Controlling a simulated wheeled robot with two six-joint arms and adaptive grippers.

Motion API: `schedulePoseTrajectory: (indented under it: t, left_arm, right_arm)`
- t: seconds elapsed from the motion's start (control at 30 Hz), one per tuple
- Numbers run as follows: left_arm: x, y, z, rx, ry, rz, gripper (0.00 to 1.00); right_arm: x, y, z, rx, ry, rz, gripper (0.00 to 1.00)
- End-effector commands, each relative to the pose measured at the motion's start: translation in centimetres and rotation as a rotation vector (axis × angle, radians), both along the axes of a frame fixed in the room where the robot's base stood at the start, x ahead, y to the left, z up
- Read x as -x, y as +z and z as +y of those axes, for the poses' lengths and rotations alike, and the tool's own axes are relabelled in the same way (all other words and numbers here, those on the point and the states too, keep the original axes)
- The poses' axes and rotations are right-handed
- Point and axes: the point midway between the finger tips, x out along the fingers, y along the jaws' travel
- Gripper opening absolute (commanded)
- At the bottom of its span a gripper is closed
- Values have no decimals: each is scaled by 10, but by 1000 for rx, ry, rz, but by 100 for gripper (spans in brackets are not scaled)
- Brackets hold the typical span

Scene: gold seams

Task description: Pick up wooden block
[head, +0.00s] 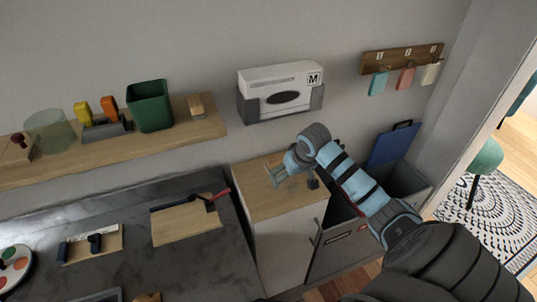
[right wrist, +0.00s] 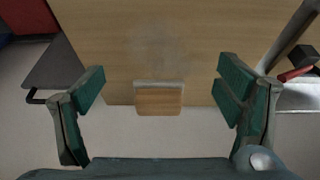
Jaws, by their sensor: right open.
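In the right wrist view a small wooden block (right wrist: 159,102) with a pale strip along its upper side shows at the lower edge of the wood top. My right gripper (right wrist: 162,88) is open, with its green fingers apart on either side of the block in the picture and no contact visible. In the head view my right gripper (head: 278,177) is over the wood-topped cabinet (head: 262,205); I cannot make out the block there. Another small wooden block (head: 195,105) lies at the right end of the shelf. My left gripper is not in view.
The wall shelf (head: 215,125) also holds a green bin (head: 149,105) and several small items. A tissue or glove box (head: 281,88) hangs on the wall behind the cabinet. A board with a red-handled tool (head: 220,194) lies on the dark counter at left. Bins (head: 408,182) stand at right.

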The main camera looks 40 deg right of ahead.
Motion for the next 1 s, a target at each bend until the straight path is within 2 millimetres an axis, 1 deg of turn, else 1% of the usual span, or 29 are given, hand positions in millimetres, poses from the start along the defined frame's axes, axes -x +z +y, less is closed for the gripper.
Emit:
schedulePoseTrajectory:
  t: [0.1,0.23,0.3,0.4,0.47,0.6,0.7,0.8,1.0]
  left_arm:
    - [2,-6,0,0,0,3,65]
    - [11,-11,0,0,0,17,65]
    - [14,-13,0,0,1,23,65]
    - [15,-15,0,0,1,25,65]
    - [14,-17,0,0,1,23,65]
    - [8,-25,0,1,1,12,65]
    - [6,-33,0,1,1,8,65]
    - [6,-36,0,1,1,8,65]
    - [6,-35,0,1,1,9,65]
  right_arm:
    - [-29,-1,-7,-7,-3,-3,86]
    - [-60,-2,-16,-7,-1,-2,86]
    - [-69,-3,-20,-6,-1,-1,86]
    - [-77,-2,-23,-3,-1,-1,86]
    - [-85,-2,-25,-5,2,0,86]
    - [-106,-3,-32,-5,1,-2,86]
    - [-111,-21,-34,-4,1,2,86]
    - [-115,-29,-35,-2,2,1,86]
    - [-115,-30,-36,0,2,1,86]
